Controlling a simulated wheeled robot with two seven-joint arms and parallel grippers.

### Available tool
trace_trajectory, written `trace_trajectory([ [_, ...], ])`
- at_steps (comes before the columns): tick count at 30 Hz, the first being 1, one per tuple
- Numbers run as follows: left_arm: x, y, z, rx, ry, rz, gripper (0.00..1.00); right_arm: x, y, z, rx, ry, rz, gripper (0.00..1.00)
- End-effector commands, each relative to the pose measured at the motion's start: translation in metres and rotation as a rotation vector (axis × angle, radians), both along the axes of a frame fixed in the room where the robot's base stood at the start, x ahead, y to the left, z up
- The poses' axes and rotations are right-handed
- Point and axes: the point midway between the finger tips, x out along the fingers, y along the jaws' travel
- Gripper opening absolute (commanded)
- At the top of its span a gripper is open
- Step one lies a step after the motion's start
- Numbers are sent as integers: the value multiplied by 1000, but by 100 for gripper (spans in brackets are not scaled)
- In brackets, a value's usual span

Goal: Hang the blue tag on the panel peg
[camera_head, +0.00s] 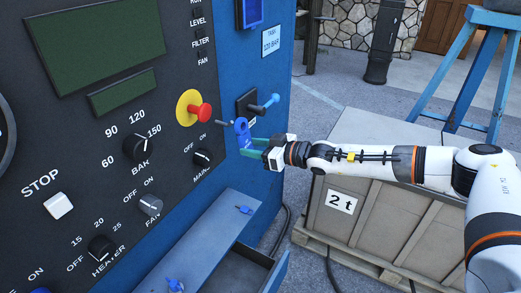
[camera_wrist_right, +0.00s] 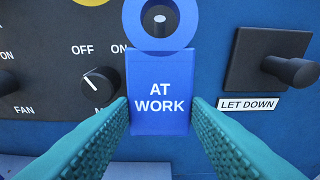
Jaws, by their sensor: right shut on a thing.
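The blue tag (camera_wrist_right: 160,90) reads AT WORK and has a round ring with a hole at its top. It hangs upright between the teal fingers of my right gripper (camera_wrist_right: 160,112), which is shut on its lower part. In the head view the tag (camera_head: 241,128) is in front of the panel, with my right gripper (camera_head: 250,146) at its lower end. The grey panel peg (camera_head: 223,122) sticks out towards the tag's ring. In the wrist view the peg's end (camera_wrist_right: 160,18) shows within the hole. I cannot tell whether the peg is through it. My left gripper is not in view.
A red button (camera_head: 200,112) and the main knob (camera_head: 202,158) are close by. Below are a grey shelf (camera_head: 205,235) with small blue things and an open drawer (camera_head: 262,270). A crate (camera_head: 375,215) stands right.

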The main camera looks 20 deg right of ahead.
Motion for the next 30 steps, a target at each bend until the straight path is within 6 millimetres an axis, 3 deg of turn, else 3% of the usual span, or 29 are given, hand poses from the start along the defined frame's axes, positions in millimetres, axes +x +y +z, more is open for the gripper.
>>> trace_trajectory([
  [25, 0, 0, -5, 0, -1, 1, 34, 41, 31, -2, 0, -2, -1, 21],
  [30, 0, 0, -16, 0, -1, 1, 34, 46, 36, -10, 0, -1, 0, 21],
])
